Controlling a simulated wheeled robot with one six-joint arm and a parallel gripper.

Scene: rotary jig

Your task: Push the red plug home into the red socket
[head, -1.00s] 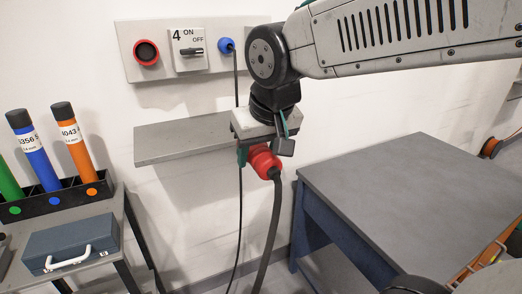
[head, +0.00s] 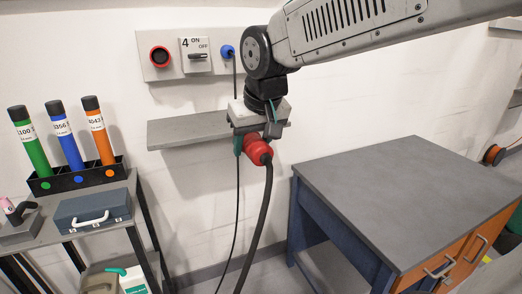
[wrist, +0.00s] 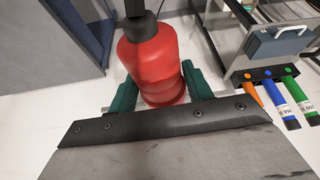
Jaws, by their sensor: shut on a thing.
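The red plug (head: 259,151) hangs under my wrist in the head view, with its thick black cable running down to the floor. My gripper (head: 241,146) is shut on the red plug; its green fingers show on both sides of the plug (wrist: 150,62) in the wrist view. The red socket (head: 160,56) is on the wall panel at the upper left, a dark round opening inside a red ring. The plug is apart from the socket, lower and to its right. The plug's mating end is hidden.
A grey wall shelf (head: 180,132) lies below the panel, close to my gripper. The panel (head: 147,45) also bears a switch (head: 195,55) and a blue plug (head: 227,52) with a thin cable. A workbench (head: 390,180) stands right, a trolley with a blue case (head: 92,211) left.

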